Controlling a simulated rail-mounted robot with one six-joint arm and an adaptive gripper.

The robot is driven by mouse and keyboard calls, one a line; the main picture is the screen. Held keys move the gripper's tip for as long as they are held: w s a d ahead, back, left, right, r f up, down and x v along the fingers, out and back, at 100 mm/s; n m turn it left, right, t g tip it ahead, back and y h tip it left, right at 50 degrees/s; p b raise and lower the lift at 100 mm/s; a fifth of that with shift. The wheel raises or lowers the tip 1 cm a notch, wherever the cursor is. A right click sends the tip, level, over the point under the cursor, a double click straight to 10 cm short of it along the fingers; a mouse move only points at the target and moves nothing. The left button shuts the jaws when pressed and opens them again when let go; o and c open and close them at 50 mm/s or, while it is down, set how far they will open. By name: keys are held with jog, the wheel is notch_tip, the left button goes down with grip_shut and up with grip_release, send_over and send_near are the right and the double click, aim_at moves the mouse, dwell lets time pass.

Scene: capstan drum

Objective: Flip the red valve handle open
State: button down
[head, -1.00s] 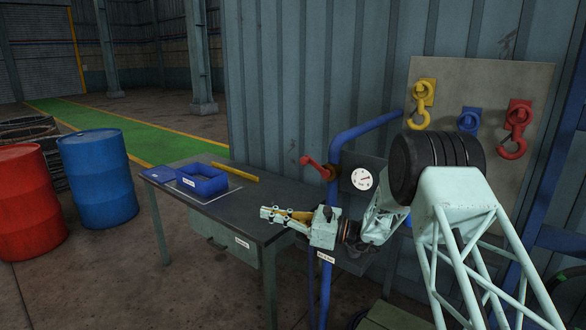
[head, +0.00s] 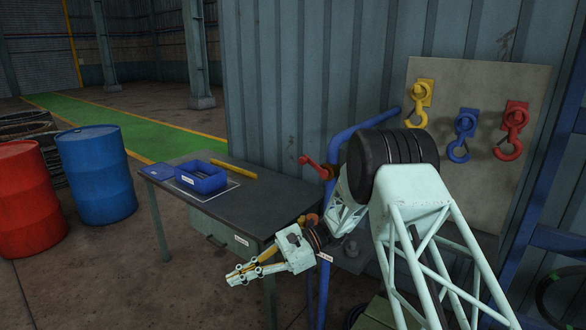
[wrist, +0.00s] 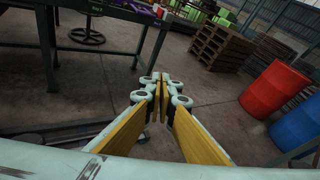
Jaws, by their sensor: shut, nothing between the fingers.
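The red valve handle (head: 312,163) sticks out to the upper left from its mount beside the blue pipe (head: 340,147), above the table's right end. My gripper (head: 240,275) is well below and left of the handle, in front of the table. It points down and left, away from the handle. In the wrist view my gripper (wrist: 161,85) has its yellow-lined fingers together at the tips, with nothing between them. The handle does not show in the wrist view. A small orange-red part (head: 308,219) shows just behind my wrist; I cannot tell what it belongs to.
The dark table (head: 225,207) holds a blue bin (head: 201,181) and a yellow bar (head: 234,171). Yellow, blue and red hooks hang on a board (head: 485,90) at right. Red (head: 25,200) and blue (head: 98,175) barrels stand left. Floor shows between barrels and table.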

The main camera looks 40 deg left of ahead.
jog(key=s+d+f+n+t+h+p, duration=0.2)
jog(key=d+f+n+h, duration=0.3)
jog(key=d, duration=0.4)
jog(key=s+d+f+n+t+h+p, duration=0.2)
jog(key=d+f+n+h, duration=0.2)
jog(key=d+h, duration=0.4)
jog(key=w+d+r+n+t+h+p, duration=0.1)
jog(key=w+d+n+t+h, duration=0.15)
jog(key=w, duration=0.25)
jog(key=w+d+r+n+t+h+p, duration=0.1)
jog(key=w+d+n+t, duration=0.15)
jog(key=w+t, duration=0.2)
jog(key=w+d+n+t+h+p, duration=0.1)
jog(key=w+d+n+t+h, duration=0.15)
jog(key=w, duration=0.35)
jog(key=w+a+r+n+t+y+p, duration=0.25)
jog(key=w+a+r+n+t, duration=0.45)
jog(key=w+a+r+t, duration=0.45)
jog(key=w+a+r+n+t+y+p, duration=0.1)
jog(key=a+r+n+t+y, duration=0.2)
jog(key=a+r, duration=0.3)
jog(key=w+a+r+n+t+y+p, duration=0.1)
jog(key=a+r+n+y, duration=0.4)
jog(key=a, duration=1.2)
jog(key=shift+a+r+t+p, duration=0.2)
jog(key=shift+r+t+p, duration=0.35)
jog(key=shift+t, duration=0.85)
